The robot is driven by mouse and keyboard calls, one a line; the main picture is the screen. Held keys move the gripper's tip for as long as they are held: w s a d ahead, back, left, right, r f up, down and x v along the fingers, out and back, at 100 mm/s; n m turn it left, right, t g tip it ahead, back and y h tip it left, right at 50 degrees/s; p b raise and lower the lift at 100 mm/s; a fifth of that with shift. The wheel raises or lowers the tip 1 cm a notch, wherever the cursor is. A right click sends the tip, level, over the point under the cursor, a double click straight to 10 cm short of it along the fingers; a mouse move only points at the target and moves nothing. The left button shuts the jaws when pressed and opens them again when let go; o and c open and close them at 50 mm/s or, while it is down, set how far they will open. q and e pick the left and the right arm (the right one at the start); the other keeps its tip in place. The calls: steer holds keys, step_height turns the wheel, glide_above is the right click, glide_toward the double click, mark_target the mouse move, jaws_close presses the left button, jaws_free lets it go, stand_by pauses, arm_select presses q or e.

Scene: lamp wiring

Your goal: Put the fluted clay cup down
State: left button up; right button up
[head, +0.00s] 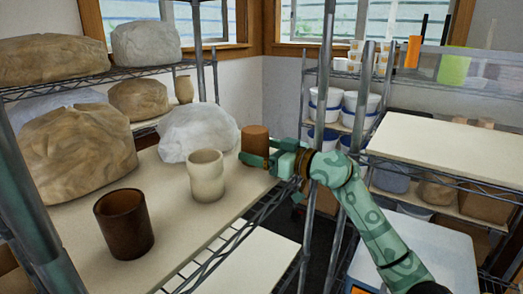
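The terracotta-coloured clay cup (255,135) is upright at the right end of the pale shelf board. My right gripper (262,156) reaches in from the right, with its green fingers closed around the lower part of the cup. The fingers hide part of the cup's base, so I cannot tell whether it touches the board. Fluting is too fine to make out at this size. My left gripper is not in view.
A cream cup (206,177) stands just left of the held cup, and a dark brown cup (124,224) stands nearer. Wrapped clay bags (200,133) fill the back of the board (165,190). Metal posts (318,150) stand close to my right arm.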

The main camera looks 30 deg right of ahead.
steer(key=shift+s+r, duration=0.1)
steer(key=b+v, duration=0.2)
steer(key=v, duration=1)
steer(key=shift+b, duration=0.4)
